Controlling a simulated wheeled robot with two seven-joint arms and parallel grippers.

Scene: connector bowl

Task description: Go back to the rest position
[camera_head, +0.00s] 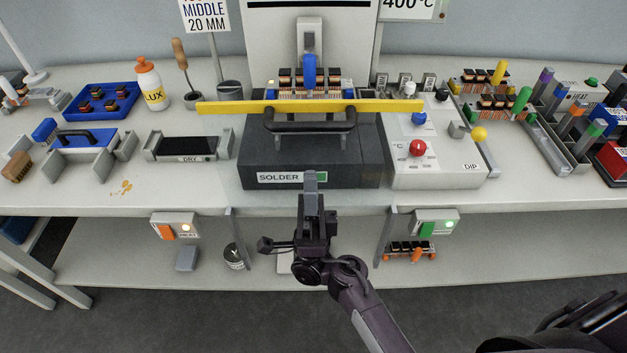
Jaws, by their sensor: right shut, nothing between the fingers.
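My right gripper (311,178) is shut and empty. My right arm comes in from the lower right. My left gripper is not in view. A black handle (310,126) sits on the SOLDER box, with a long yellow bar (230,107) just behind it.
A light control box (455,178) with a red knob (417,148) stands right of the SOLDER box. A DRY tray (182,147) is at left. The workbench front edge (150,206) runs across, with a lower shelf (120,262) beneath. Crowded racks (560,145) stand at right.

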